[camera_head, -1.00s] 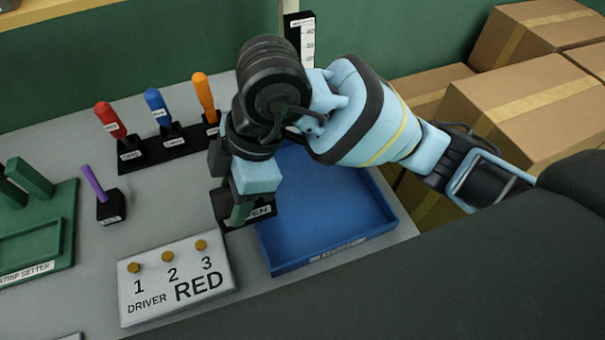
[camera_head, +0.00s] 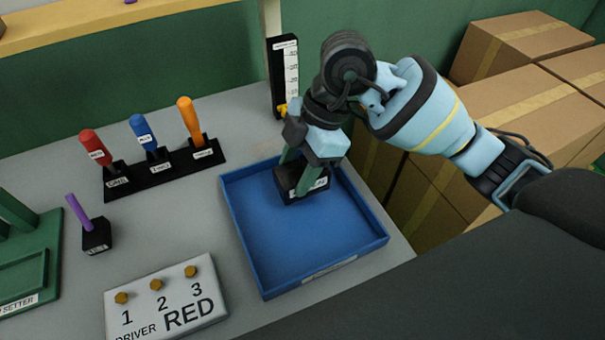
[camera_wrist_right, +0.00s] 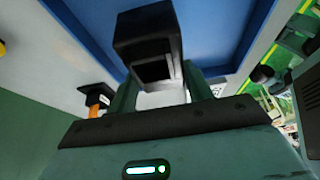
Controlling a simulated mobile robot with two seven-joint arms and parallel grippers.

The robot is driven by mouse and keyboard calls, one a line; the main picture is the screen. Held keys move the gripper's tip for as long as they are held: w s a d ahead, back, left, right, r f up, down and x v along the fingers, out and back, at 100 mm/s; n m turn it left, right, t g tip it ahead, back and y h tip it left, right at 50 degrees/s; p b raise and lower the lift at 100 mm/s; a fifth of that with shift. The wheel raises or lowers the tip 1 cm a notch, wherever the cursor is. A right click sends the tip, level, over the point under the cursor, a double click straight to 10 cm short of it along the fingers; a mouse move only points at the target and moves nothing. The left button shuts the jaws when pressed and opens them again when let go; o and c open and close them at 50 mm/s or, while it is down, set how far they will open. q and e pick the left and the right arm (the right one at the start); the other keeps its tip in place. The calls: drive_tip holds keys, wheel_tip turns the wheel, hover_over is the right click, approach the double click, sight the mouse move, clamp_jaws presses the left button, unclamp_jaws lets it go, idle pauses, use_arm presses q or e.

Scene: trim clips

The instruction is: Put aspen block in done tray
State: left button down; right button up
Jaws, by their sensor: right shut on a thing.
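A black block (camera_head: 290,183) with a white label is between the green fingers of my right gripper (camera_head: 304,172). I cannot read its label surely. The gripper is shut on it and holds it inside the outline of the blue tray (camera_head: 290,240), towards its back. I cannot tell whether the block touches the tray floor. The tray's front label is too small to read. In the right wrist view the black block (camera_wrist_right: 148,40) sits between the fingers, with the blue tray (camera_wrist_right: 217,30) behind it. My left gripper is not in view.
A black rack (camera_head: 165,168) holds red, blue and orange handled tools. A purple-handled black block (camera_head: 97,236), a green setter (camera_head: 28,275) and a white "DRIVER RED" panel (camera_head: 165,300) stand left. A black gauge (camera_head: 284,75) stands behind; cardboard boxes (camera_head: 520,110) are right.

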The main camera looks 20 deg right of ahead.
drive_tip(key=shift+d, duration=0.1)
drive_tip(key=f, duration=0.2)
drive_tip(key=d+f, duration=0.1)
drive_tip(key=shift+w+f, duration=0.2)
drive_tip(key=shift+w, duration=0.05)
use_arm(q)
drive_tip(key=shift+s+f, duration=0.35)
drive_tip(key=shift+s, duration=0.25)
use_arm(e)
drive_tip(key=shift+f, duration=0.1)
drive_tip(key=o, duration=1.1)
drive_tip(key=shift+c, duration=0.2)
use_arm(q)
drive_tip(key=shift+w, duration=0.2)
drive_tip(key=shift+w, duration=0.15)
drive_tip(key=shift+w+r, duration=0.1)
